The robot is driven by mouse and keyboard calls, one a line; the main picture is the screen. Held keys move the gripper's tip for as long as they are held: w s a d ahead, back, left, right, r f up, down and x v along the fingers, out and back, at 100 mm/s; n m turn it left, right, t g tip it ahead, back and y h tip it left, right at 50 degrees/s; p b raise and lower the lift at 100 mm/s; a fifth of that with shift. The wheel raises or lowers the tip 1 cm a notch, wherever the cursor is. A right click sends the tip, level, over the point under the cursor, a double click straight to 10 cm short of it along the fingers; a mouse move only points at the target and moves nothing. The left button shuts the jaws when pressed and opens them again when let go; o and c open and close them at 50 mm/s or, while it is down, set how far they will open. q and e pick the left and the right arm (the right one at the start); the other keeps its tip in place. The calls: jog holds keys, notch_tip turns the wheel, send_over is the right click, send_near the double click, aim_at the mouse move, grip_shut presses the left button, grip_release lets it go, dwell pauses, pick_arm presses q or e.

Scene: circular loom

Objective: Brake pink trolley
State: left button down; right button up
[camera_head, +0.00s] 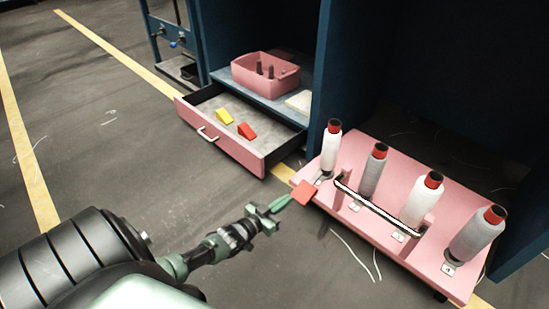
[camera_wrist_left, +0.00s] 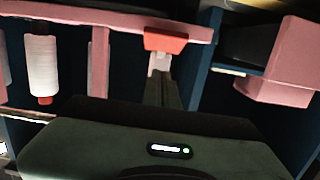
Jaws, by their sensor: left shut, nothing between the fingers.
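The pink trolley (camera_head: 345,160) stands at the right in the head view, a low flat deck with a handle bar (camera_head: 378,208) and several upright bobbins. A red pedal (camera_head: 304,193) juts from its near left edge. My left gripper (camera_head: 286,201) is shut and empty, its tips at the pedal; I cannot tell whether they touch it. In the left wrist view, which looks upside down, the red pedal (camera_wrist_left: 165,42) lies just beyond the fingertips (camera_wrist_left: 160,72), below the pink deck edge (camera_wrist_left: 110,17). Whether the pedal is pressed down is unclear. My right gripper is out of view.
A pink drawer (camera_head: 225,148) stands open left of the trolley, with a yellow wedge (camera_head: 224,117) and a red wedge (camera_head: 247,131) inside. A pink bin (camera_head: 264,75) sits on the shelf above. Dark blue cabinet walls (camera_head: 330,75) rise behind.

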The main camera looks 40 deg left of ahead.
pick_arm(q)
jog(key=shift+s+a+f+p, duration=0.15)
jog(key=shift+s+p, duration=0.15)
jog(key=shift+s, duration=0.75)
jog(key=shift+s+f+p, duration=0.1)
jog(key=shift+s+p, duration=0.15)
jog(key=shift+s, duration=0.8)
